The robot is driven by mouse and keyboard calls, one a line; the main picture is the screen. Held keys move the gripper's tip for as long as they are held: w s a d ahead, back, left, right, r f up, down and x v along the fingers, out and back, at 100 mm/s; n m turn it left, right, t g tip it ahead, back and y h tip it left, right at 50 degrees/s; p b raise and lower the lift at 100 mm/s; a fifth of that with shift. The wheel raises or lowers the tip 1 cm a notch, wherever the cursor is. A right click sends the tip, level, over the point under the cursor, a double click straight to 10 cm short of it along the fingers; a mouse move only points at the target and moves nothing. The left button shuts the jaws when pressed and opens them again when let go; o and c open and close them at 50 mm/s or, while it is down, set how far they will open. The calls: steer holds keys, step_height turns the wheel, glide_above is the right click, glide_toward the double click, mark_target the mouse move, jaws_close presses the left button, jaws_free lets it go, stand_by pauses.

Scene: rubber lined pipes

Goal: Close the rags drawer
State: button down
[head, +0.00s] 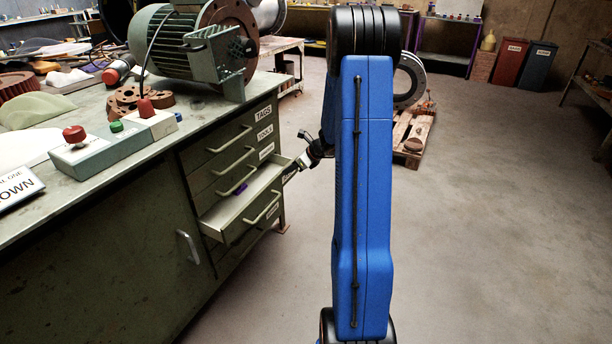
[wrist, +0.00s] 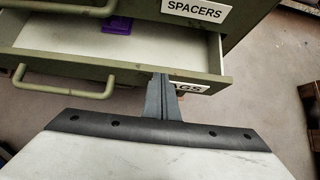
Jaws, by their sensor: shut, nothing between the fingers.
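The rags drawer (head: 240,227) stands pulled out of the green cabinet under the workbench. In the wrist view its front (wrist: 130,75) has a bar handle (wrist: 65,83) at the left and a partly hidden label ending in "AGS" (wrist: 190,87). A small purple object (wrist: 117,26) lies inside it. My gripper (wrist: 163,88) is shut and empty, with its fingers at the right part of the drawer front, overlapping the label. I cannot tell whether they touch it. In the head view my gripper (head: 290,174) is small and partly hidden near the drawer's right end.
The drawer labelled "SPACERS" (wrist: 196,10) is just above; the drawers above the rags drawer look shut. The workbench top (head: 205,112) carries a green motor (head: 185,45) and a button box (head: 115,145). A pallet (head: 412,135) stands behind my arm. The floor at the right is clear.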

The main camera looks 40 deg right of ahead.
steer(key=w+a, duration=0.1)
steer(key=w, duration=0.3)
steer(key=w+a, duration=0.1)
steer(key=w, duration=0.1)
steer(key=shift+a, duration=0.3)
